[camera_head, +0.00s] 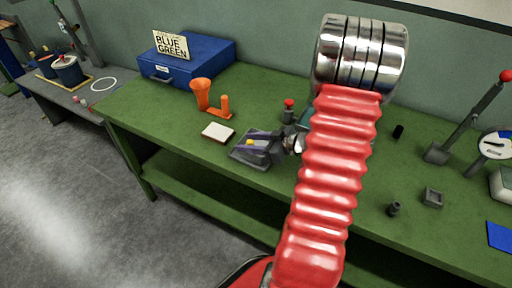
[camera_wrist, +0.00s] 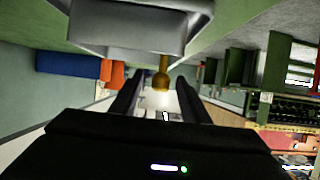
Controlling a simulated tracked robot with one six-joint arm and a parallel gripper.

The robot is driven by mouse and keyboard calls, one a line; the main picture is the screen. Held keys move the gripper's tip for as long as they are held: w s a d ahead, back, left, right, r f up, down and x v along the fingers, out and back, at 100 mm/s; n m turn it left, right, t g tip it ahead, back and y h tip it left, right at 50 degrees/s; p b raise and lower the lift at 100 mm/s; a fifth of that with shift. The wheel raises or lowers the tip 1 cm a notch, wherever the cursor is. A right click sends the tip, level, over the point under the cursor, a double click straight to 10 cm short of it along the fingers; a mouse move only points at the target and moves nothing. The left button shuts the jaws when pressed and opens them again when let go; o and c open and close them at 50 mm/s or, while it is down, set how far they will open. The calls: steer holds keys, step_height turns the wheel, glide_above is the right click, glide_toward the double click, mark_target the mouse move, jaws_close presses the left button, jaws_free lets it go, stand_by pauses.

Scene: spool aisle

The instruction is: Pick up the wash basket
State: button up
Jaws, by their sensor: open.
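A grey, box-like body with a brass rounded knob stands on the green bench; I take it for the wash basket (camera_wrist: 125,35). In the wrist view it fills the top middle, and its knob (camera_wrist: 161,80) points down between my finger tips. In the head view the knob shows as a small yellow spot, and the grey body (camera_head: 240,157) is partly hidden by my gripper. My gripper (camera_wrist: 158,97) is open, with one dark finger on each side of the knob. I cannot tell whether either finger touches it.
A white-topped block (camera_head: 218,132), an orange funnel piece (camera_head: 201,94) and a blue case (camera_head: 187,58) stand to the left on the bench. A red-knobbed post (camera_head: 289,110) is just behind. A small grey box (camera_head: 433,198) and dark cylinder (camera_head: 394,209) are at right.

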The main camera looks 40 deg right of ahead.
jaws_close()
stand_by(0.5)
